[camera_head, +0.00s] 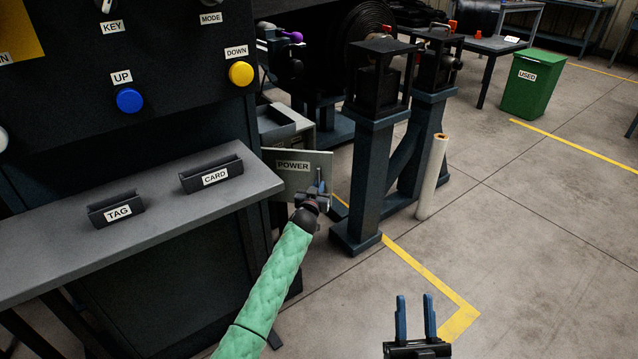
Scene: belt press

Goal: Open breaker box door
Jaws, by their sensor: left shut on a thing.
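The breaker box door is the grey panel labelled POWER (279,168), just right of the shelf's end in the head view. My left gripper (319,190) is at the door's right side, shut on the door's handle side. The exact grip is small and partly hidden by the gripper itself. My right gripper (416,318) is at the bottom right, over the floor. Its blue fingers point up, apart, with nothing between them.
A grey shelf (60,258) with TAG (117,213) and CARD (214,178) holders lies left of the door. Dark press posts (366,180) and a pale roll (432,180) stand close to its right. The floor at right is clear up to a green bin (530,92).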

